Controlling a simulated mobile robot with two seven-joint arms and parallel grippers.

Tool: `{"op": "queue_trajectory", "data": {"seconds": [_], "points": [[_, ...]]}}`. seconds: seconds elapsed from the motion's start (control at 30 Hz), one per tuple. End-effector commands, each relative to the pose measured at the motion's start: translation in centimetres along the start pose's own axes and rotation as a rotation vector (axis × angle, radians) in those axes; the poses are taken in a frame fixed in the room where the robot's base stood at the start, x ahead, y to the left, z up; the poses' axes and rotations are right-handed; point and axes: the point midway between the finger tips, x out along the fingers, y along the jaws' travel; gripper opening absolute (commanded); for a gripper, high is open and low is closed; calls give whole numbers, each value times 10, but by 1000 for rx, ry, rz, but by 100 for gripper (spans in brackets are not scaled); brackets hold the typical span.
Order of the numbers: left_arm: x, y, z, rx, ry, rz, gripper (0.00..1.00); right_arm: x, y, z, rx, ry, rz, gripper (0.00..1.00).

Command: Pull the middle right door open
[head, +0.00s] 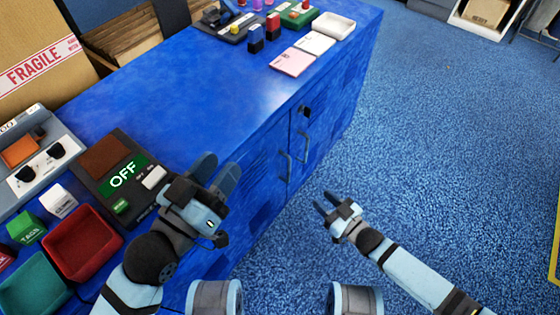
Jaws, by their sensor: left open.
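The blue cabinet (230,85) has doors on its side facing the open floor. Two slim upright handles sit close together there, a left handle (286,166) and a right handle (304,147). The right door (315,130) looks shut, flush with the cabinet side. My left gripper (217,172) is open and empty over the cabinet's top edge, left of the handles. My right gripper (323,202) is open and empty over the floor, in front of the doors and apart from both handles.
A small dark fitting (305,110) sits above the handles. The blue carpet (440,150) right of the cabinet is clear.

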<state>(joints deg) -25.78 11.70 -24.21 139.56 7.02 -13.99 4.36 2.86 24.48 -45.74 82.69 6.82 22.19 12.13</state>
Motion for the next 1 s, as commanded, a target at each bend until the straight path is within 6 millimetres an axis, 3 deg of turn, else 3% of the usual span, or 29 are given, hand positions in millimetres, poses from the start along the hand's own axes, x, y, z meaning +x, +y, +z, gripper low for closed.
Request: {"op": "queue_trajectory", "data": {"seconds": [0.27, 0.7, 1.0], "points": [[0, -2, 13, -1, -33, 2, 43, 30, -5, 1, 8, 10, -1, 36], [-4, -8, 56, -7, -175, 15, 43, 119, -4, 0, 7, 9, -1, 36], [-5, -10, 67, -8, -222, 20, 43, 142, -4, -1, 8, 6, 0, 36]]}}
